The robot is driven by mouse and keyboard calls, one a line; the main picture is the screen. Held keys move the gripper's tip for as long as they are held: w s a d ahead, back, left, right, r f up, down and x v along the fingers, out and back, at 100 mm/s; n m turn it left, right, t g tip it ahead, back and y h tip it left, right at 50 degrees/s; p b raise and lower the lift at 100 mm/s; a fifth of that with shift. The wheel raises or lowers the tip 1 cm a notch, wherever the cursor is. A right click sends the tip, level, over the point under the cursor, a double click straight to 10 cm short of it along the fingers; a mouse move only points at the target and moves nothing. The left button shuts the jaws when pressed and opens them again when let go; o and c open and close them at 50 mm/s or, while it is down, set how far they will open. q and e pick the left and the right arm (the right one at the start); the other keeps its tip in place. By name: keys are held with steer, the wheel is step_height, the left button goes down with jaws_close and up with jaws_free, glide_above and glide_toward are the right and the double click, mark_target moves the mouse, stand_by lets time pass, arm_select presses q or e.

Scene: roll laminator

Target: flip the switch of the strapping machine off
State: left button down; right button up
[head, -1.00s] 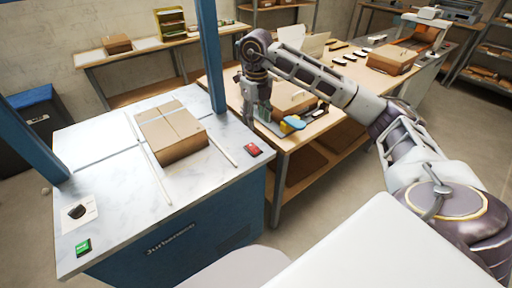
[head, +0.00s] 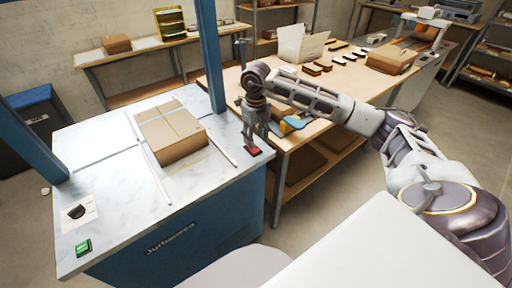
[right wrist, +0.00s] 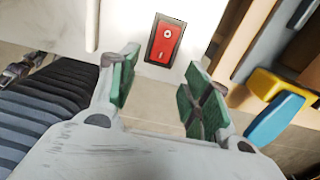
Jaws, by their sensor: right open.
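The strapping machine (head: 120,215) is a blue cabinet with a pale marbled top and a blue frame, at the left of the head view. A red rocker switch (head: 253,152) in a dark frame sits at the right edge of its top. The switch also shows in the right wrist view (right wrist: 165,42), with a circle mark and a bar mark; I cannot tell which side is pressed. My right gripper (head: 254,139) is just over the switch, pointing down. Its green-padded fingers (right wrist: 160,87) are apart and empty, with the switch beyond and between them. My left gripper is out of view.
A strapped carton (head: 172,135) lies on the machine top. A green button (head: 83,247) and a black knob (head: 76,211) are at the left front. A wooden bench (head: 300,140) with a yellow and blue tool (head: 293,123) stands close to the right.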

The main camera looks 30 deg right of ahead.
mark_target(256, 151)
steer(key=shift+f, duration=2.7)
